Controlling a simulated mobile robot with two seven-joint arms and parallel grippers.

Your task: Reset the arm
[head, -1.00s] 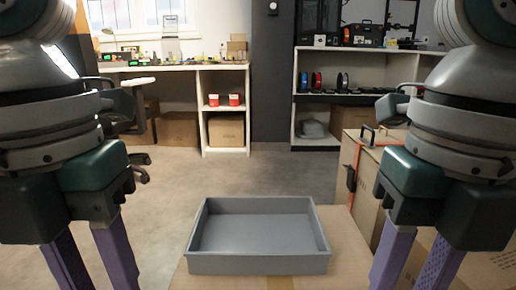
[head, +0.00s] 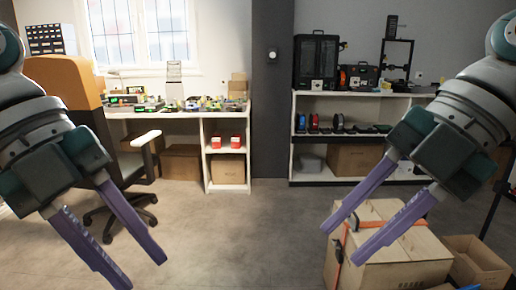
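My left gripper (head: 146,272) is at the lower left of the head view, its two purple fingers spread apart and pointing down and to the right. Nothing is between them. My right gripper (head: 338,243) is at the right, its purple fingers also apart and pointing down and to the left. No object shows in its grasp. Its fingers overlap the view of a cardboard box (head: 403,262) with an orange strap at the lower right; I cannot tell that they touch it.
An office chair (head: 122,180) stands behind my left gripper. A workbench (head: 180,112) and a shelf unit (head: 365,104) line the back wall. An open carton (head: 478,262) sits at the lower right. The grey floor (head: 240,235) between the grippers is clear.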

